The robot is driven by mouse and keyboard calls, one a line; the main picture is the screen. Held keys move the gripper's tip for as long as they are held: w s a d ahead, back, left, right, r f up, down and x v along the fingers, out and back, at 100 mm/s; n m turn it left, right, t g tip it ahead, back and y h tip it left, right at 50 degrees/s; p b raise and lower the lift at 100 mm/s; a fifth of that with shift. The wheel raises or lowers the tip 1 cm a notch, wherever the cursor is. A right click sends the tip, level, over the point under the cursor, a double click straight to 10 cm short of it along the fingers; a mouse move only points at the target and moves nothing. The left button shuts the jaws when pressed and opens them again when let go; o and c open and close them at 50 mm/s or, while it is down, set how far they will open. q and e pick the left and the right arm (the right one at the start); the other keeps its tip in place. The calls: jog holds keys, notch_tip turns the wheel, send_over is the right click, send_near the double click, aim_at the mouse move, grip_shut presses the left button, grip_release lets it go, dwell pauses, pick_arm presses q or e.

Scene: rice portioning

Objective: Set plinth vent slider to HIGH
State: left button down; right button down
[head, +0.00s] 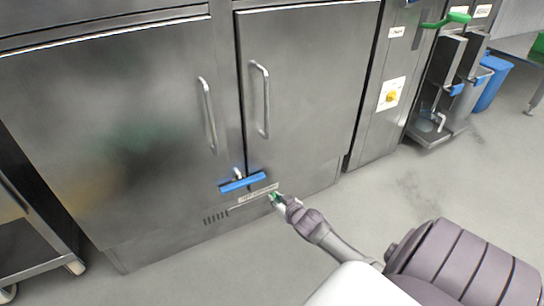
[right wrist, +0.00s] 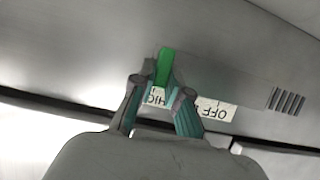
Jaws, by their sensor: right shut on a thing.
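The plinth vent slider has a green knob (head: 273,196), which shows larger in the right wrist view (right wrist: 165,64). It sits low on the steel cabinet front, at the right end of a white label strip (head: 258,194) in the head view. In the right wrist view the strip is upside down, with HIGH lettering (right wrist: 154,97) beside the knob and OFF lettering (right wrist: 212,108) farther right. My right gripper (right wrist: 161,84) is shut on the green knob, with its fingers partly covering the label. My left gripper is out of view.
Vent slots (head: 214,217) lie left of the label. A blue bar (head: 242,182) sticks out just above the plinth, close to the gripper. Two door handles (head: 261,100) are higher up. A metal cart (head: 38,270) stands at left. Floor right of the gripper is clear.

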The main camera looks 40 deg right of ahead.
jog(key=c, duration=1.2)
grip_release()
jog(key=shift+d, duration=0.35)
jog(key=shift+o, duration=0.2)
jog(key=v, duration=1.2)
jog(key=shift+a, duration=0.15)
